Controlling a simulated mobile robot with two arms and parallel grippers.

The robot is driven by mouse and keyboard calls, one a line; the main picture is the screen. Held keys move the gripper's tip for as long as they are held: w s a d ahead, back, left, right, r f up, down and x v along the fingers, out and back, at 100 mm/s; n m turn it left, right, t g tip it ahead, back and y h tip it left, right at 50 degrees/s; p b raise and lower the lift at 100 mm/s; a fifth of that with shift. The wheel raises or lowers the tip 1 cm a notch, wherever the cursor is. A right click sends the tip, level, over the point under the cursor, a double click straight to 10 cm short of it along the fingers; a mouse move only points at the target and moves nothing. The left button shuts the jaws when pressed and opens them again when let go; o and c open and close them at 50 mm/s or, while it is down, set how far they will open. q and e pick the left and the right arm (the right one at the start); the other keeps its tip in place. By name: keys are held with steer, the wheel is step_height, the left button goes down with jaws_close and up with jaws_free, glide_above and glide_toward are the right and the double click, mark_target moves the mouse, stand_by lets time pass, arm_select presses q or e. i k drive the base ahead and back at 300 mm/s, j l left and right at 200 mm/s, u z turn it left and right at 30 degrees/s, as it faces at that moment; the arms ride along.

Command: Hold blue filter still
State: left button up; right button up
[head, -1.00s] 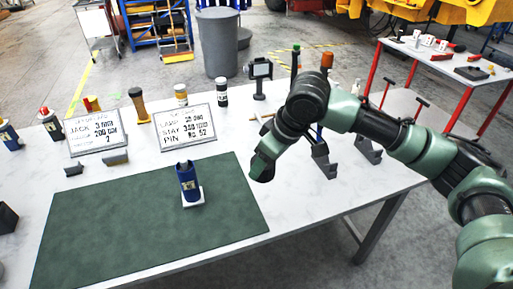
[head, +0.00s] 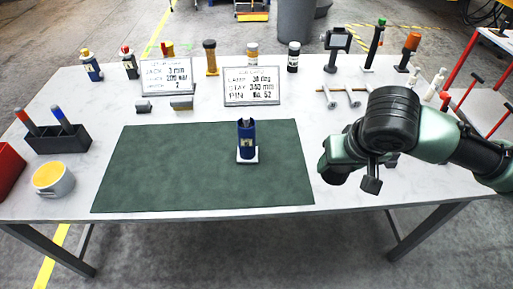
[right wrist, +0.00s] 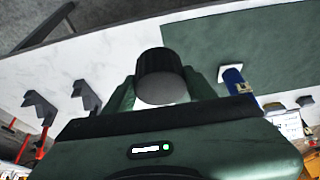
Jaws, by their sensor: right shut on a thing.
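The blue filter (head: 246,140) stands upright on a small white square base (head: 247,160) on the green mat (head: 180,180). It also shows in the right wrist view (right wrist: 234,82), beside my fingers and apart from them. My right gripper (head: 333,168) hangs just right of the mat's right edge, with a gap to the filter. In the right wrist view its green fingers are shut on a dark ribbed cylinder (right wrist: 160,68) with a grey end face. The gripper body hides most of this cylinder in the head view. My left gripper is not in view.
Two printed signs (head: 251,87) stand behind the mat. Several bottles and tools line the table's back. A yellow-filled cup (head: 53,179) and a dark holder (head: 58,139) are at the left. Grey metal pieces (head: 345,95) lie behind my right arm. The mat around the filter is clear.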

mark_target(247, 153)
steer(key=l, duration=0.8)
steer(key=k+l+u, duration=0.15)
steer(key=l, duration=1.45)
steer(key=u, duration=0.05)
